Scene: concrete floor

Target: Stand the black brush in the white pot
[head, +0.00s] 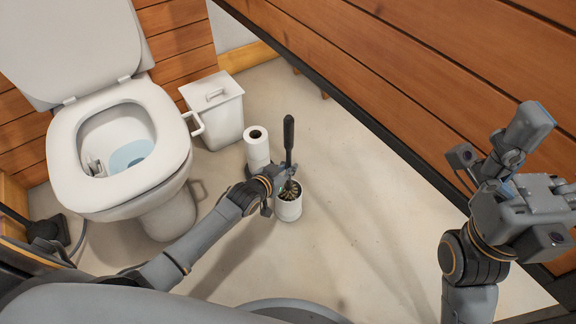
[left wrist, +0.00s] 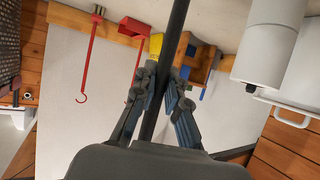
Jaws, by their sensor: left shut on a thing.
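The black brush (head: 289,135) stands nearly upright, its handle pointing up. Its bristly head shows at the mouth of the white pot (head: 289,209), which stands on the floor; how deep the head sits is hidden. My left gripper (head: 283,175) is shut on the brush's shaft just above the pot. In the left wrist view the dark shaft (left wrist: 172,45) passes between the two fingers (left wrist: 163,88). The pot does not show there. My right gripper (head: 510,165) is raised at the right, away from the brush and pot; its finger opening is not clear.
Stacked toilet rolls (head: 257,150) stand close behind my left gripper. A white lidded bin (head: 214,112) and the toilet (head: 120,150) are to the left. A wooden panel wall (head: 430,70) runs along the right. The floor right of the pot is clear.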

